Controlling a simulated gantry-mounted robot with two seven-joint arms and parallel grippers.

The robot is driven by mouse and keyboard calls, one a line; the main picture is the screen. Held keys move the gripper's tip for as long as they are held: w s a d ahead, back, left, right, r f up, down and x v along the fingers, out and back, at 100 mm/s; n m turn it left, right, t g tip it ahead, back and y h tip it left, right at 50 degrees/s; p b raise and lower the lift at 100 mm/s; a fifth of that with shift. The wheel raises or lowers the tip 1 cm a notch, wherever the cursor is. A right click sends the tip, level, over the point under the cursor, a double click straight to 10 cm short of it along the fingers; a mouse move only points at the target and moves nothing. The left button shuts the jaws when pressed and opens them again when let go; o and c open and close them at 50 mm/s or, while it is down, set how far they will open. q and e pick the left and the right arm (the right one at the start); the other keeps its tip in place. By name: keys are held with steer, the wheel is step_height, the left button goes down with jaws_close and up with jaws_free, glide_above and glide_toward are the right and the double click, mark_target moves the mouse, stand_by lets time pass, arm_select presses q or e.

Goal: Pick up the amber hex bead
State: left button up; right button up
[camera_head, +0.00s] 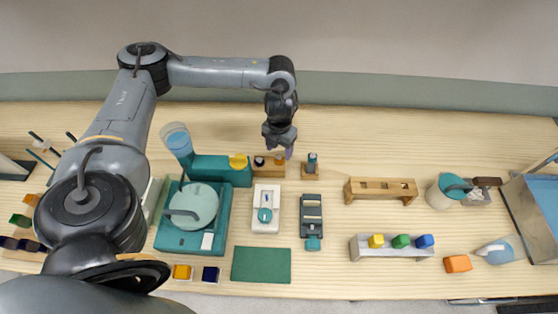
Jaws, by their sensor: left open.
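A yellow-amber bead (376,240) with a faceted, hex-like outline sits at the left end of a grey rack (391,253) at the front right. A green bead (401,241) and a blue bead (424,241) sit beside it on the same rack. My left gripper (280,146) is open and points down above a small wooden holder (269,172) at the middle back, well left of and behind the amber bead. Small dark and amber-brown pieces in that holder are partly hidden by the gripper. My right gripper is not in view.
A teal machine (170,240) stands left of centre. A white device (266,222), a dark device (311,212) and a green mat (261,265) lie at the middle. A wooden rack (381,190), a white jug (442,197) and an orange block (458,264) are on the right.

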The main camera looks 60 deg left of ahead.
mark_target(279, 156)
arm_select(q)
steer(key=shift+f, duration=2.3)
steer(key=c, duration=1.1)
steer(key=shift+r, duration=0.15)
